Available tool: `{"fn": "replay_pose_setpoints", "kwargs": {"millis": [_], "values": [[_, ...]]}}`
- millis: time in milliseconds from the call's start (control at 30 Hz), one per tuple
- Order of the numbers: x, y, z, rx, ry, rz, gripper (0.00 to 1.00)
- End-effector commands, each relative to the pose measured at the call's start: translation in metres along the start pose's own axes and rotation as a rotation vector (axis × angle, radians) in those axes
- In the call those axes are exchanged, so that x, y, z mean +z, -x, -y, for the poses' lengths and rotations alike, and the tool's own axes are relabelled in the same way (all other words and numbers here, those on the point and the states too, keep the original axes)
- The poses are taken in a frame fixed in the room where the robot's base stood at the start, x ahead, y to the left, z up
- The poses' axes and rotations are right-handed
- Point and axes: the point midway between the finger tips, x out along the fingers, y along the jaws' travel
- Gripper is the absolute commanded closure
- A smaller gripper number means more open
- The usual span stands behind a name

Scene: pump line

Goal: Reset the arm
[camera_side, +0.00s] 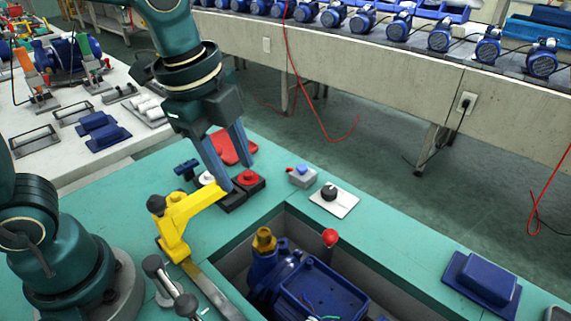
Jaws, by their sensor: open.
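My gripper (236,166) is open and points down over the green bench (110,205). Its two grey-blue fingers are apart, with nothing seen between them. The fingertips are close above or beside a red button on a dark base (248,180) and the end of a yellow bracket (190,212). I cannot tell whether they touch either one. A red flat part (234,147) lies just behind the fingers.
A blue pump (320,290) sits in a recess in the bench, with a red-knobbed lever (330,238) beside it. A black knob on a white plate (333,198) and a blue cover (482,280) lie to the right. Grey clamp handles (165,280) stand in front.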

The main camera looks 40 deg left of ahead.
Motion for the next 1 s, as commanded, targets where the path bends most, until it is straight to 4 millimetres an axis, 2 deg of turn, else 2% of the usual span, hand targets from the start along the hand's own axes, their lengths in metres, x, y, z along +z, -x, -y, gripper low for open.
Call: {"fn": "replay_pose_setpoints", "kwargs": {"millis": [100,233,400,500,700,1000], "values": [[0.02,0.019,-0.01,-0.091,0.232,-0.027,0.55],[0.038,0.029,-0.026,-0.173,0.529,-0.068,0.55],[0.056,0.027,-0.05,-0.245,0.967,-0.145,0.55],[0.059,0.019,-0.059,-0.24,1.159,-0.171,0.55],[0.06,0.014,-0.062,-0.22,1.344,-0.19,0.55],[0.059,0.014,-0.061,-0.219,1.36,-0.192,0.55]]}}
